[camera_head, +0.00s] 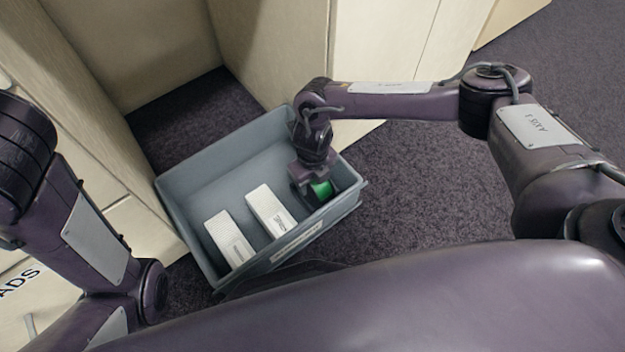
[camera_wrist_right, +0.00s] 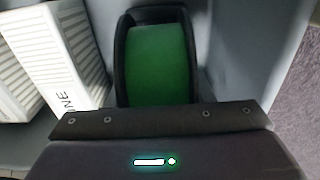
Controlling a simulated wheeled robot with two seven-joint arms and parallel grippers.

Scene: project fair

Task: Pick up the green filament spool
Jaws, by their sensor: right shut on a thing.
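The green filament spool (camera_head: 321,189) is in the right part of a grey bin, mostly covered by my right gripper (camera_head: 318,194). In the right wrist view the spool (camera_wrist_right: 160,62) shows a green winding between black rims, in front of the gripper's dark edge. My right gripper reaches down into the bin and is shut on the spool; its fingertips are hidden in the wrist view. My left arm is at the left of the head view, but its gripper is not visible.
The grey bin (camera_head: 183,222) stands on dark carpet (camera_head: 420,190). Two white ribbed boxes, one left (camera_head: 228,239) and one right (camera_head: 270,211), lie in it left of the spool. Pale cabinet panels (camera_head: 270,50) stand close behind and left. Carpet to the right is clear.

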